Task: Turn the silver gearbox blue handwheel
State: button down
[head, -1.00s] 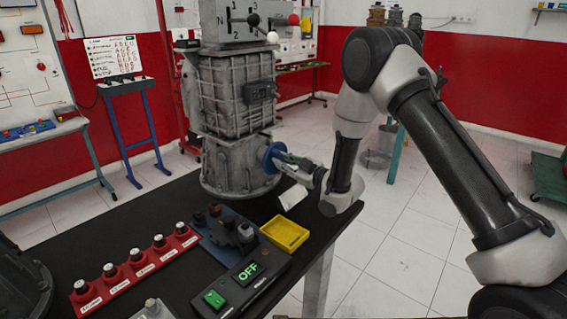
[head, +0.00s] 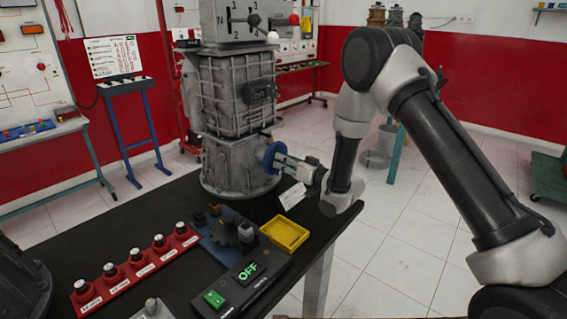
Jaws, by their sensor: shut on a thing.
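The silver gearbox (head: 233,125) stands upright on the black table in the head view, left of my arm. Its blue handwheel (head: 270,157) is a small disc on the lower right side of the housing. My gripper (head: 284,160) reaches in from the right, level with the wheel. Its fingers are shut at the handwheel, and they partly hide its right side.
A yellow tray (head: 285,234), a switch box reading OFF (head: 249,272), a red strip of several buttons (head: 137,268) and a dark blue plate with parts (head: 226,232) lie in front of the gearbox. A lever panel (head: 245,20) tops the gearbox.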

jog(key=shift+f+m, duration=0.1)
jog(key=shift+m, duration=0.5)
jog(key=c, duration=1.4)
grip_release()
jog(key=shift+d, duration=0.1)
jog(key=v, duration=1.2)
jog(key=shift+s, duration=0.1)
